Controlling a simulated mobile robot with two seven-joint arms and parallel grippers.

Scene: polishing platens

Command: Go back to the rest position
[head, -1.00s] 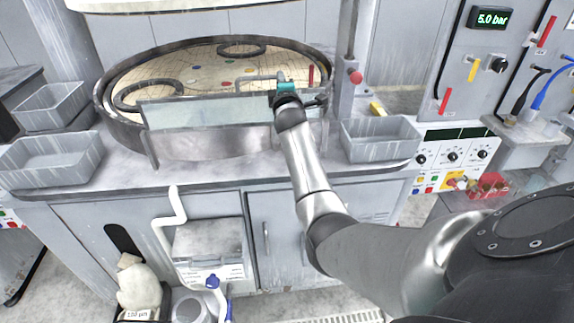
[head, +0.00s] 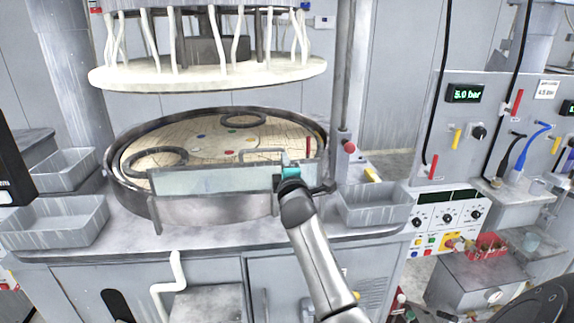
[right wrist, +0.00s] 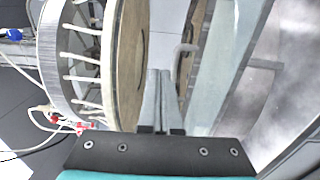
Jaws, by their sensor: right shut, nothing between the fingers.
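My right gripper (head: 287,160) is at the right end of the clear guard panel (head: 215,178) at the front of the round polishing platen (head: 205,157). In the right wrist view its two fingers (right wrist: 160,75) are together with nothing between them. A grey bar handle (head: 262,151) is close beside the fingertips in the head view; I cannot tell whether they touch. It also shows beyond the fingers in the right wrist view (right wrist: 184,48). My left gripper is in neither view.
A round white upper plate (head: 210,74) with hoses hangs above the platen. Grey bins stand to the left (head: 55,222) and right (head: 372,207). A vertical post (head: 345,90) with a red knob rises just right of the gripper. A control panel (head: 447,217) is farther right.

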